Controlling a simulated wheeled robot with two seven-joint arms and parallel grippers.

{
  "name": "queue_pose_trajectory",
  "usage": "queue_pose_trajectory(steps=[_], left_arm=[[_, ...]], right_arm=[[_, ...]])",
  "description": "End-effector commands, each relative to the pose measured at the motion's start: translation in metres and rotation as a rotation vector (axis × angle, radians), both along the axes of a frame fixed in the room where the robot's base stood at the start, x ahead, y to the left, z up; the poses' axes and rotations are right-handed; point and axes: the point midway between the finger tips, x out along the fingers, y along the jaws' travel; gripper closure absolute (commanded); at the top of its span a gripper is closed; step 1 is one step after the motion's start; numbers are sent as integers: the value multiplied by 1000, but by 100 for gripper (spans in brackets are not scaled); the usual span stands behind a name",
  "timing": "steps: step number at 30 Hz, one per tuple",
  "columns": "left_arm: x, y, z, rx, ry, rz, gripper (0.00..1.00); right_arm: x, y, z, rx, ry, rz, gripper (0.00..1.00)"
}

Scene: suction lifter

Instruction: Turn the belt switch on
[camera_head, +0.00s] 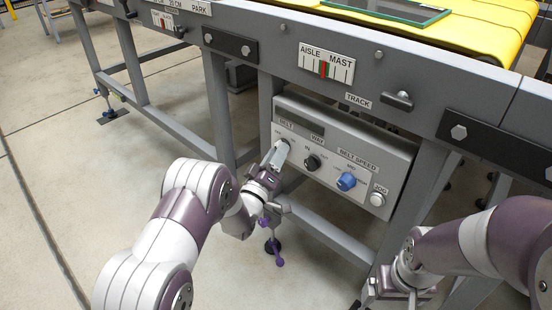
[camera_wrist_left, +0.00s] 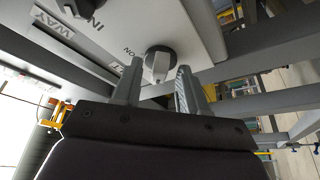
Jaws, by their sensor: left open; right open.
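The grey control panel (camera_head: 335,128) hangs under the conveyor frame, with knobs marked BELT, WAY and BELT SPEED. The belt switch is a round knob with a pale raised grip (camera_wrist_left: 160,64), in the left wrist view beside the letters ON. In the head view my gripper mostly hides it. My left gripper (camera_head: 277,154) is at the panel's left end, its open fingers on either side of the grip. I cannot tell whether they touch it. My right gripper (camera_head: 405,288) is open and low at the right, away from the panel, partly hidden by its arm.
On the panel are a black WAY knob (camera_head: 312,162), a blue speed knob (camera_head: 346,181) and a white JOG button (camera_head: 377,199). Above are the grey conveyor rail, a TRACK handle (camera_head: 398,101) and the yellow belt (camera_head: 480,27). Frame legs stand around the panel.

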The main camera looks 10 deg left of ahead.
Motion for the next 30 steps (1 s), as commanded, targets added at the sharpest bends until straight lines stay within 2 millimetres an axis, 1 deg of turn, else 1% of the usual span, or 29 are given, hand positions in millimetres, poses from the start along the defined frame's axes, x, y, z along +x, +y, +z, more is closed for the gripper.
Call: queue_pose_trajectory(steps=[5, 6, 9, 20, 26, 30], left_arm=[[0, 0, 0, 0, 0, 0, 57], [0, 0, 0, 0, 0, 0, 70], [0, 0, 0, 0, 0, 0, 100], [0, 1, -2, 26, -19, 1, 100], [0, 1, -4, 110, -81, 1, 100], [1, 3, -6, 205, -148, 1, 100]], right_arm=[[0, 0, 1, 0, 0, 0, 12], [0, 0, 1, 0, 0, 0, 12], [0, 0, 1, 0, 0, 0, 12], [0, 0, -3, 0, 0, 0, 12], [0, 0, -11, 0, 0, 0, 12], [0, 0, -19, 0, 0, 0, 12]])
